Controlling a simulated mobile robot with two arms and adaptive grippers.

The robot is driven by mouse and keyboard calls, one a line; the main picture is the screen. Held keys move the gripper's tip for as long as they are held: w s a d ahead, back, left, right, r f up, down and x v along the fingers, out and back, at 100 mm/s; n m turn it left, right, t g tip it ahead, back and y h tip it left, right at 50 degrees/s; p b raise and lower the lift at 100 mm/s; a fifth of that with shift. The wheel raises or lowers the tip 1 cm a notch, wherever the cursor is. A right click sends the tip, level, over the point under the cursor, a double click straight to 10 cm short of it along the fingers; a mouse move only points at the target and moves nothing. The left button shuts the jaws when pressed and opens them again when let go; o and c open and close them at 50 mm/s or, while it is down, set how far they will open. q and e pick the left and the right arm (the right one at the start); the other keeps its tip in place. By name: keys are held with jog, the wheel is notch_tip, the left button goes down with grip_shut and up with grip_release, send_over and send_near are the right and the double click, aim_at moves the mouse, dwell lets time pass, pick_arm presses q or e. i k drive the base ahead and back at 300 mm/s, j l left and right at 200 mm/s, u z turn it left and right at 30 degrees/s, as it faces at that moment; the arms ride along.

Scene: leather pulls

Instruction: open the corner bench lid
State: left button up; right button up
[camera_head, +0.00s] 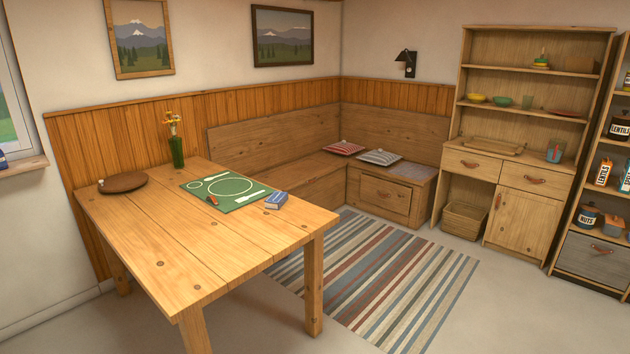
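The corner bench (325,194) is wooden and L-shaped, running along the back wall and around the corner, with plank backrests. Its long seat (291,173) looks flat and closed, with a small reddish mark near its front edge that may be a leather pull (312,180). A red striped cushion (344,147) and a grey striped cushion (380,157) lie at the corner. The short section has a front panel (385,198) with a small pull. The table hides part of the long section. Neither of my grippers is in view.
A striped rug (385,280) lies on open floor. A hutch (525,140) and shelf (597,215) stand right.

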aim_at(285, 180)
jog(key=i+z, duration=0.15)
jog(key=i, duration=0.35)
jog(key=i+j+z, duration=0.2)
jog(key=i, duration=0.3)
jog(key=i+j+z, duration=0.15)
jog(key=i, duration=0.3)
jog(key=i+l+z, duration=0.25)
jog(key=i+z, duration=0.15)
jog(key=i, duration=0.7)
jog(key=i+z, duration=0.35)
jog(key=i, duration=0.7)
jog(key=i+j+u, duration=0.2)
jog(key=i+u, duration=0.25)
jog(key=i, duration=0.3)
jog(key=i+u, duration=0.45)
jog(key=i, duration=0.35)
